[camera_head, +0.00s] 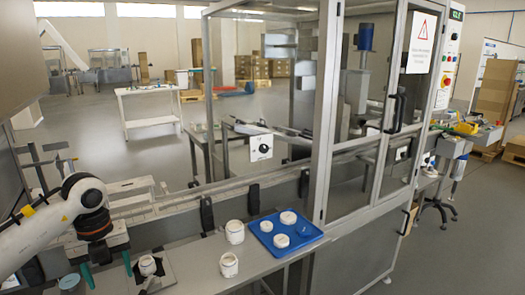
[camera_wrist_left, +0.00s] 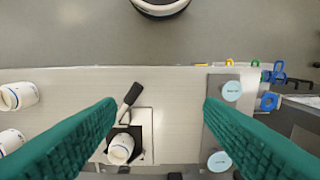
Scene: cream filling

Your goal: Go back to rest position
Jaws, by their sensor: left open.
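My left gripper (camera_head: 107,269) hangs open and empty over the near left of the worktop, its green fingers pointing down. In the left wrist view the two green fingers (camera_wrist_left: 160,104) are wide apart with nothing held between them. A white jar (camera_head: 147,265) stands on a black square pad to the right of the gripper; it also shows in the left wrist view (camera_wrist_left: 121,148), below the fingertips. Two more white jars (camera_head: 235,231) (camera_head: 229,265) stand farther right, apart from the gripper. My right gripper is not in view.
A blue tray (camera_head: 262,239) with several round white items lies right of the jars. A glass-doored machine frame (camera_head: 330,110) stands behind the worktop. In the wrist view, light-blue round pieces (camera_wrist_left: 232,91) sit on a grey plate (camera_wrist_left: 222,125).

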